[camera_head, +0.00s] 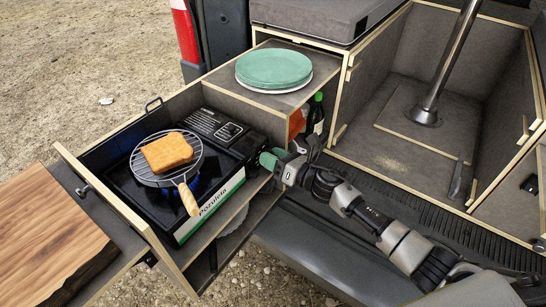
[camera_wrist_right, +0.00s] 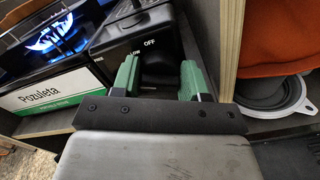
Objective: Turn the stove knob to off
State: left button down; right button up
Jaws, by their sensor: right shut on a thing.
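The black camping stove (camera_head: 122,192) sits in the pulled-out drawer, and a blue flame (camera_wrist_right: 58,38) burns on it. The stove's dark knob (camera_wrist_right: 156,72) lies between the green fingers of my right gripper (camera_wrist_right: 157,78), which is shut on it. Labels for OFF and LOW show on the panel above the knob; its exact pointing is hard to tell. In the head view my right gripper (camera_head: 271,159) reaches the stove's right end from the right and hides the knob. My left gripper is out of view.
A grill pan (camera_head: 180,187) with toast (camera_head: 167,152) stands over the burner, its wooden handle toward the front. Green plates (camera_head: 274,68) sit on the shelf behind. A bottle (camera_head: 316,115) stands close to my right gripper. A wooden board (camera_head: 45,235) lies at left.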

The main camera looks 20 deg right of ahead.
jog(key=shift+m, duration=0.3)
jog(key=m+p, duration=0.1)
jog(key=m, duration=0.4)
jog(key=shift+m, duration=0.3)
jog(key=m+p, duration=0.1)
jog(key=m, duration=0.2)
jog(key=shift+w+d+m, duration=0.1)
jog(key=shift+m, duration=0.2)
jog(key=shift+f+m+p, duration=0.2)
jog(key=shift+m+p, duration=0.45)
jog(key=shift+m, duration=0.95)
jog(key=o, duration=0.9)
jog(key=shift+d, duration=0.1)
jog(key=b+v, duration=0.1)
jog(key=v, duration=0.9)
jog(key=shift+s+d, duration=0.2)
jog(key=shift+s, duration=0.15)
